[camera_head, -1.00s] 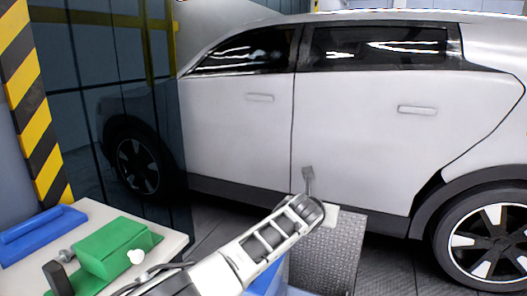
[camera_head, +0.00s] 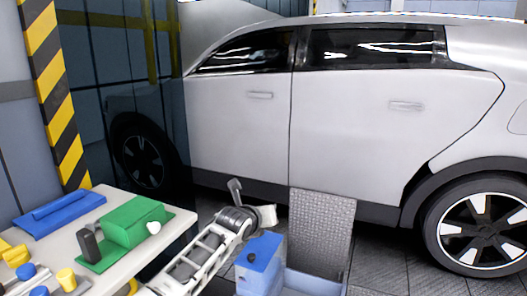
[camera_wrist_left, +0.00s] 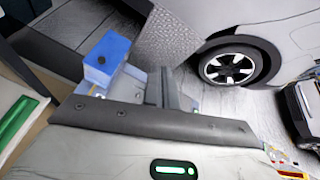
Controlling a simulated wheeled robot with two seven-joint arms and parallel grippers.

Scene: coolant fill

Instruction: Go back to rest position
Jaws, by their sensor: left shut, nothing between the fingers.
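My left gripper (camera_head: 235,188) is at the end of the white and grey arm that rises from the bottom of the head view. Its fingers point up in that picture, and they are shut and empty. In the left wrist view the closed grey fingers (camera_wrist_left: 165,88) stand beyond the dark edge of the hand, with nothing between them. A blue canister (camera_head: 259,262) with a dark cap is just right of the arm in the head view. It also shows in the left wrist view (camera_wrist_left: 108,60), left of the fingers. My right gripper is not in view.
A table (camera_head: 178,222) at left holds a green block-shaped part (camera_head: 137,222), a blue part (camera_head: 60,213) and several small items. A diamond-plate panel (camera_head: 322,235) stands behind the canister. A white car (camera_head: 350,120) fills the back. A striped post (camera_head: 60,110) stands at left.

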